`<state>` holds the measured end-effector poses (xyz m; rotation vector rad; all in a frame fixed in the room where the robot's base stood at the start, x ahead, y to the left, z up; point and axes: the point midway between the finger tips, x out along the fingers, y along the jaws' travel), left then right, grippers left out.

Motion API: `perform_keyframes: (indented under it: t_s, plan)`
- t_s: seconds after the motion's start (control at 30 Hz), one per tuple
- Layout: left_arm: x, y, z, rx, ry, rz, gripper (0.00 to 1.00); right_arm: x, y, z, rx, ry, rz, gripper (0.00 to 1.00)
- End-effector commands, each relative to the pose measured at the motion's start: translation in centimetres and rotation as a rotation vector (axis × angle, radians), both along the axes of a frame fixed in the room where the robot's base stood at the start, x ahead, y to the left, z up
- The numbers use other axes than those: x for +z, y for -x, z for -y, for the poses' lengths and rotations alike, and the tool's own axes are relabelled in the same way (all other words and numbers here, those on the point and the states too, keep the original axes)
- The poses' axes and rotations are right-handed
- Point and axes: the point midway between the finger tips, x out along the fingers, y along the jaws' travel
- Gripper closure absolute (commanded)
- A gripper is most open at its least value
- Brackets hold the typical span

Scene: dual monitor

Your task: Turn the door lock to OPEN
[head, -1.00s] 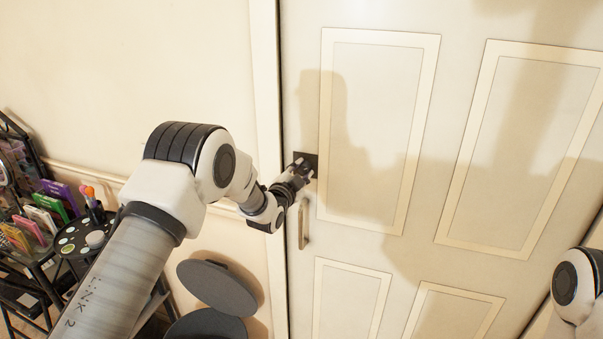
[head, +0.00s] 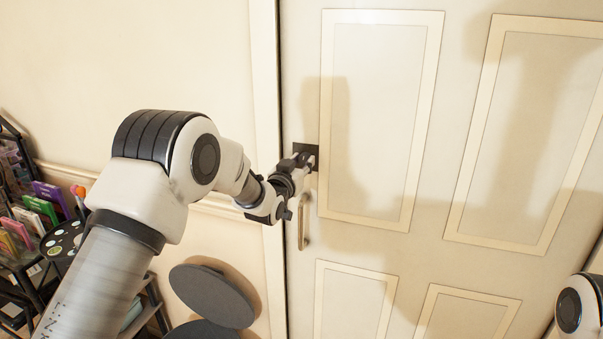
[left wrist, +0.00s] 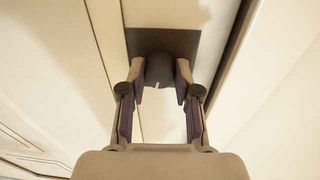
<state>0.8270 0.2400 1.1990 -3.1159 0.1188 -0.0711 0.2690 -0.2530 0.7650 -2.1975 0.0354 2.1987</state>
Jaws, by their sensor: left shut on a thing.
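The door lock is a dark round knob (left wrist: 159,69) on a dark square plate (left wrist: 180,42), seen in the left wrist view. A short pale mark shows on the knob's near face. The plate (head: 299,148) also shows in the head view, near the left edge of the cream door (head: 385,238). My left gripper (left wrist: 160,78) is shut on the knob, one finger on each side. In the head view, the left gripper (head: 306,160) partly covers the lock. Any lettering on the lock is too small to read. My right gripper is out of view.
A vertical door handle (head: 302,222) sits just below the lock. Dark round stools (head: 212,295) stand against the wall below my left arm. A rack with colourful books (head: 40,208) is at the far left.

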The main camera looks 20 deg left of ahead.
Motion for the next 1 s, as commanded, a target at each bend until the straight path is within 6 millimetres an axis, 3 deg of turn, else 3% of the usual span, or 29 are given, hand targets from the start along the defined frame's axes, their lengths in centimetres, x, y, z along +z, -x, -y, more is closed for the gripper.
perform_keyframes:
  t_s: [0.1,0.4,0.93,0.97,1.0]
  plan:
    - [-0.2,0.0,0.0,0.000,0.080,0.000,1.00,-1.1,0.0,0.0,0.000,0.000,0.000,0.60]
    - [0.0,0.0,0.0,0.000,0.208,-0.006,1.00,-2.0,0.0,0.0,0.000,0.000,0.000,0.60]
    - [0.1,0.0,0.0,0.001,0.237,-0.007,1.00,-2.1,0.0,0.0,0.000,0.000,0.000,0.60]
    - [0.1,0.0,0.0,0.001,0.238,-0.006,0.61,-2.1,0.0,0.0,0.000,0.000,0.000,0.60]
    - [0.1,0.0,0.0,0.001,0.237,-0.007,0.47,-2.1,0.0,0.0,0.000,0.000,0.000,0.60]
